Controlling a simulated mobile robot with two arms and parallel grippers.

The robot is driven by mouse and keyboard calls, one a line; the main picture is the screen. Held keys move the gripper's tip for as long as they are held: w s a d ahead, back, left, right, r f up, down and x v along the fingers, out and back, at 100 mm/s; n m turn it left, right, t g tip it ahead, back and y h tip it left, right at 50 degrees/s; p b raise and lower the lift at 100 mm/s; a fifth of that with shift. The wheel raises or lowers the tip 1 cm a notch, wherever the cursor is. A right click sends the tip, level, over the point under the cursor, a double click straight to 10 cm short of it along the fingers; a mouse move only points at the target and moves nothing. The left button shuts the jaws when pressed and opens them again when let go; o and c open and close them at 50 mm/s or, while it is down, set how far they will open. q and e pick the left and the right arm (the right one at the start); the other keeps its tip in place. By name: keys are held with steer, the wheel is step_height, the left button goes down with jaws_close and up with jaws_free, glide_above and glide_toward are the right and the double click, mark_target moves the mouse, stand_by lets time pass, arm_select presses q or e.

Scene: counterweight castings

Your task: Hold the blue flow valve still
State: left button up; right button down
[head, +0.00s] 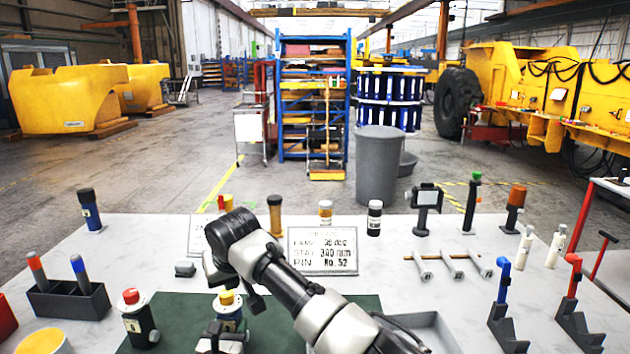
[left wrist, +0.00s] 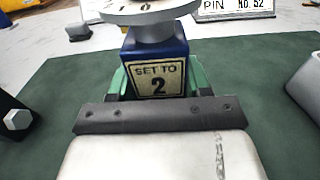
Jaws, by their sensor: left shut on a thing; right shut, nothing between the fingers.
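The blue flow valve (head: 230,322) stands upright on the green mat (head: 180,312), with a yellow knob on top. In the left wrist view the blue valve (left wrist: 158,54) shows a "SET TO 2" label and a numbered dial above it. My left gripper (head: 222,342) is shut on the valve's body, with a finger on each side; it also shows in the left wrist view (left wrist: 158,92).
A dark valve with a red knob (head: 139,320) stands to the left on the mat. A sign plate (head: 322,251) stands behind. A dark tray (head: 68,300) holds two tools at left. Bolts (head: 452,265) lie on a rack at right, near blue and red levers (head: 503,290). A grey tray (head: 430,325) is partly hidden.

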arm_select(q)
steer(key=o, duration=1.4)
steer(key=shift+f, duration=0.1)
steer(key=shift+c, duration=0.2)
